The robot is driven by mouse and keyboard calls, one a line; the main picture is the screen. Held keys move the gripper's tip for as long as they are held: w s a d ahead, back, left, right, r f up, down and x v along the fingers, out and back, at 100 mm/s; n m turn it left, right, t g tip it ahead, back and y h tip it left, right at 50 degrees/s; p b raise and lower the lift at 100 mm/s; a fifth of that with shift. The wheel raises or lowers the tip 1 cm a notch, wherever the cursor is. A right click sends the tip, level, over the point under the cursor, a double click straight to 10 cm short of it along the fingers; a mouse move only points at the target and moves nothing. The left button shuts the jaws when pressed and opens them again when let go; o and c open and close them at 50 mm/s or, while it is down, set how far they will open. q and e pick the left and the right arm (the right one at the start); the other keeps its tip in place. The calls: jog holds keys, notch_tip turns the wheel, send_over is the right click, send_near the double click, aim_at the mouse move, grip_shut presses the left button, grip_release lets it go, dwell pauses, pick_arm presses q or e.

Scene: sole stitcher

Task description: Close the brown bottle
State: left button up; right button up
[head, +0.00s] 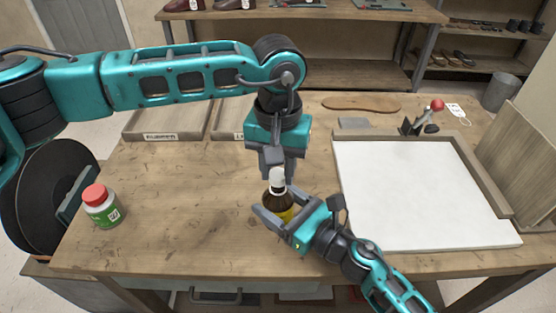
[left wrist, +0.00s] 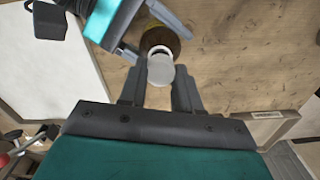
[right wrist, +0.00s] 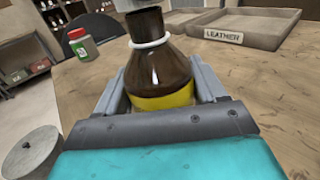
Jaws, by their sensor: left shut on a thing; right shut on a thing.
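The brown bottle (head: 276,206) stands on the wooden table in the head view, with a yellow label band low on it. In the right wrist view the bottle (right wrist: 158,65) has a white ring at its neck. My right gripper (head: 272,214) is shut around its lower body. The white cap (head: 277,180) is over the bottle's mouth, held from above by my left gripper (head: 278,176). In the left wrist view the round cap (left wrist: 161,70) sits between the fingers, with the bottle (left wrist: 158,38) beyond it.
A green-labelled jar with a red lid (head: 102,207) stands at the left of the table. A framed white board (head: 420,190) lies at the right. Labelled trays (head: 165,122) are behind.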

pick_arm(q)
jog(key=shift+f, duration=0.75)
dwell(0.4)
pick_arm(e)
grip_shut()
pick_arm(q)
jog(key=m, duration=0.4)
jog(key=shift+m, duration=0.4)
jog(key=m, duration=0.5)
jog(key=o, duration=1)
jog(key=shift+r, duration=2.25)
